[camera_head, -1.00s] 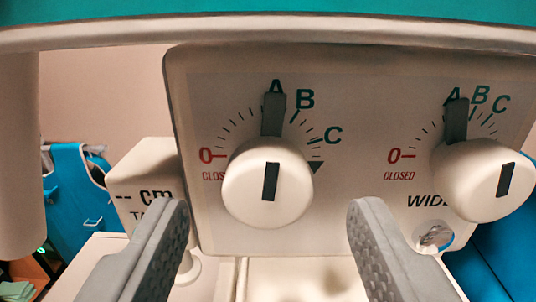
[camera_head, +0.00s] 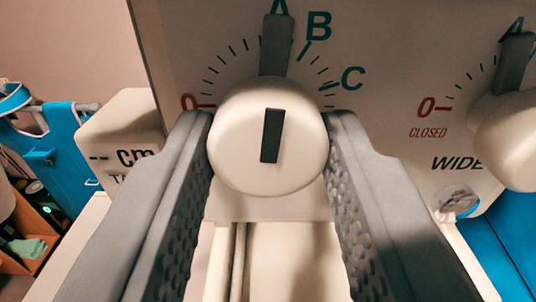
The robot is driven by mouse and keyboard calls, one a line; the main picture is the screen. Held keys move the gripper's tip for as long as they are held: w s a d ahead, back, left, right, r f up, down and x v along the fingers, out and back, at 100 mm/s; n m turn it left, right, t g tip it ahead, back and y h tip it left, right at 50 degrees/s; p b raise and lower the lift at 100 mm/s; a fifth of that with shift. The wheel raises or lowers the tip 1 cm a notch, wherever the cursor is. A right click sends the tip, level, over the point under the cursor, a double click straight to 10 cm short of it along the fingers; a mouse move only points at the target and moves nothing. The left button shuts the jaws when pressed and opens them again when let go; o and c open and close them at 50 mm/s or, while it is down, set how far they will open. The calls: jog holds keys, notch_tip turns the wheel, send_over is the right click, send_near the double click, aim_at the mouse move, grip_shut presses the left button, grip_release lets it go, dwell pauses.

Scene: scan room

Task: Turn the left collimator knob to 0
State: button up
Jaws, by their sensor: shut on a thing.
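The left collimator knob (camera_head: 240,150) is a round cream knob with a dark bar on its face. Its dark pointer (camera_head: 276,45) points up at the A mark. A red 0 mark (camera_head: 188,102) lies to the left of the knob, partly covered by my left finger. B and C marks (camera_head: 352,78) are on the right. My gripper (camera_head: 268,135) is shut on the left knob, with one grey finger on each side of it.
The right collimator knob (camera_head: 512,135) is cut off at the right edge, with its own red 0 (camera_head: 427,106) and the word WIDE (camera_head: 457,163) near it. A cream box marked cm (camera_head: 125,130) stands at the left.

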jog(key=shift+n, duration=0.3)
jog(key=n, duration=0.4)
jog(key=shift+n, duration=0.3)
jog(key=n, duration=0.4)
jog(key=shift+n, duration=0.3)
jog(key=n, duration=0.4)
jog(key=shift+r, duration=0.1)
jog(key=n, duration=0.5)
jog(key=shift+n, duration=0.3)
jog(key=o, duration=1)
